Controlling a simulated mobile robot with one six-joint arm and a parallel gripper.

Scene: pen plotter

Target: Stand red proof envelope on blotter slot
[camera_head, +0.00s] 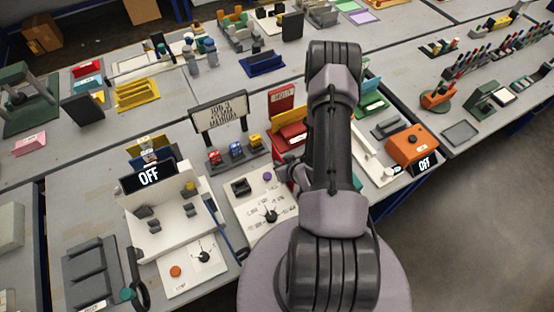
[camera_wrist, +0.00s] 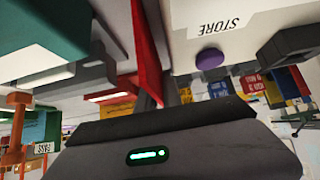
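A red upright panel with a pale label (camera_head: 281,98) stands behind a red tray-like unit (camera_head: 292,136) in the middle of the bench; it may be the red proof envelope, but its label is too small to read. In the wrist view a thin red slab (camera_wrist: 146,50) stands just past the dark body of my gripper (camera_wrist: 150,100). I cannot pick out the blotter slot with certainty.
A white panel with a purple knob (camera_head: 267,176) lies left of my arm; the knob (camera_wrist: 210,58) also shows in the wrist view. A white station with an OFF display (camera_head: 149,175) stands farther left. An orange box (camera_head: 407,145) is at right. Small coloured blocks (camera_head: 236,150) sit nearby.

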